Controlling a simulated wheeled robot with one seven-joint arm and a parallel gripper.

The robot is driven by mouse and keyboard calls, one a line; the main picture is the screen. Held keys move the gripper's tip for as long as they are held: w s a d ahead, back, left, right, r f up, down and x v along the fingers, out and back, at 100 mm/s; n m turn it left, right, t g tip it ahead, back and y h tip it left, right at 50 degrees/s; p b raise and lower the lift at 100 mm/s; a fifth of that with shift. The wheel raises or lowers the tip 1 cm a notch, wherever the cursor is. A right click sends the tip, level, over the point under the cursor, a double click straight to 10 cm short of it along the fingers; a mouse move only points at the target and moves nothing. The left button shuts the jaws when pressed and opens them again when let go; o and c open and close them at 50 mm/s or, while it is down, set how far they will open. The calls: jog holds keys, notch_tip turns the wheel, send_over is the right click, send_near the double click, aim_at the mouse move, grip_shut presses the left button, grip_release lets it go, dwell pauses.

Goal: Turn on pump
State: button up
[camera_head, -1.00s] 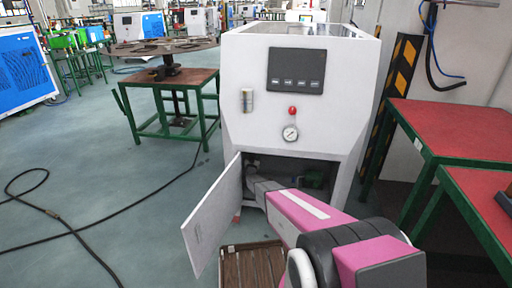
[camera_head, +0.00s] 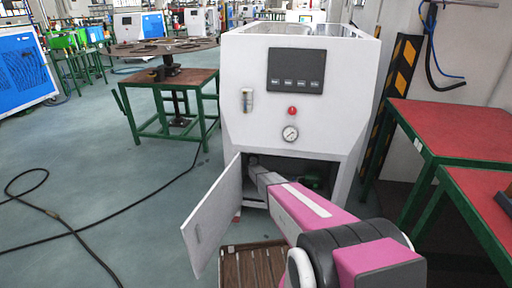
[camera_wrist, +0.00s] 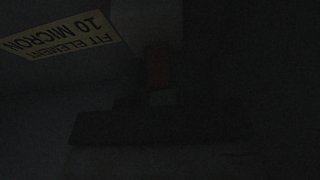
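The white generator cabinet (camera_head: 240,65) stands in the middle of the head view, with its lower door (camera_head: 212,220) swung open to the left. My pink and grey arm reaches into the lower compartment, and my gripper is lost in the dark there. A green part (camera_head: 316,183), perhaps of the pump, shows dimly inside, right of my arm. The wrist view is very dark. It shows a yellow label (camera_wrist: 62,34) reading "FIT ELEMENT 10 MICRON" upside down, a dim reddish part (camera_wrist: 158,66) and a wide dark bar (camera_wrist: 160,125). I cannot tell whether my fingers touch anything.
The cabinet front has a dark panel (camera_head: 296,71), a red knob (camera_head: 292,111) and a gauge (camera_head: 290,134). A brown slatted pallet (camera_head: 252,266) lies below the opening. Red-topped green tables (camera_head: 465,128) stand right. A black cable (camera_head: 100,219) lies on the floor left.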

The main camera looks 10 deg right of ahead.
jog(key=c, duration=0.4)
jog(key=shift+r+g+y, duration=0.3)
jog(key=shift+r+g, duration=0.15)
jog(key=shift+g, duration=0.45)
jog(key=shift+w+r+g+y, duration=0.1)
jog(key=shift+r+g+y, duration=0.1)
jog(key=shift+g, duration=0.4)
jog(key=shift+w+r+g+y, duration=0.1)
jog(key=shift+g+y, duration=0.1)
jog(key=shift+g, duration=0.4)
jog(key=o, duration=0.9)
jog(key=shift+o, duration=0.2)
jog(key=v, duration=0.7)
jog(key=shift+s, duration=0.25)
